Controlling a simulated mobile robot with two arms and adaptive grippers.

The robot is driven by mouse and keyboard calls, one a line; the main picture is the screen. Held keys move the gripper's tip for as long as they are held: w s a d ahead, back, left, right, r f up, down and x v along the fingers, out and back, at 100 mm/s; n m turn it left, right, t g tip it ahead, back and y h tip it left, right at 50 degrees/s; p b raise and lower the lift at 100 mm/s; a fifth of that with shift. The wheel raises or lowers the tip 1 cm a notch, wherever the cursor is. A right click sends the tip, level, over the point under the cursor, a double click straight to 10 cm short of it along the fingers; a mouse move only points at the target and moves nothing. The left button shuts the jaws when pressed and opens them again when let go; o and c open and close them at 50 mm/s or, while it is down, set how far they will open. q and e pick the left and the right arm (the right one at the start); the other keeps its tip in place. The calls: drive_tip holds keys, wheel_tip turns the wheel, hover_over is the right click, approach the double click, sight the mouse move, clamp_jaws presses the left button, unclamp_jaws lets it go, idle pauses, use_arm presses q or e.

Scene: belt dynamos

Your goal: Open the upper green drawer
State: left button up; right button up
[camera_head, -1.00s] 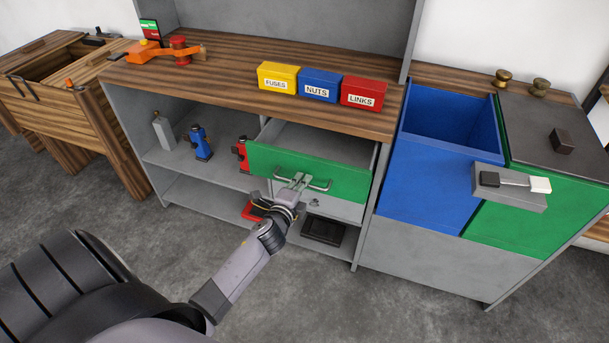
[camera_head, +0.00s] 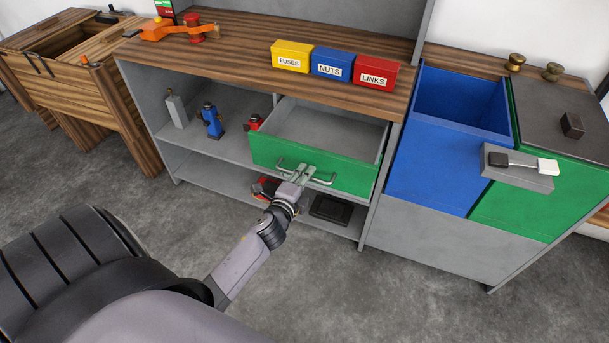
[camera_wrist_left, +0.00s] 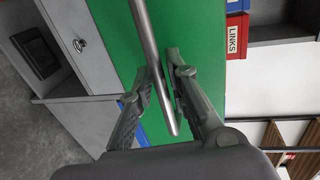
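The upper green drawer (camera_head: 348,179) is pulled out of the grey cabinet, and its empty grey inside shows from above. Its metal bar handle (camera_head: 321,182) is on the green front. My left gripper (camera_head: 299,174) is at the middle of this handle. The green front (camera_wrist_left: 112,30) is just behind. My right gripper is not in view.
Yellow, blue and red boxes (camera_head: 331,64) stand on the wooden top (camera_head: 225,60) above the drawer. A blue bottle-like object (camera_head: 211,121) is on the shelf at left. Blue (camera_head: 435,170) and green (camera_head: 530,200) bins stand at right. Grey floor is free in front.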

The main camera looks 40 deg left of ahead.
use_arm(q)
drive_tip(key=shift+o, duration=1.1)
drive_tip(key=v, duration=1.2)
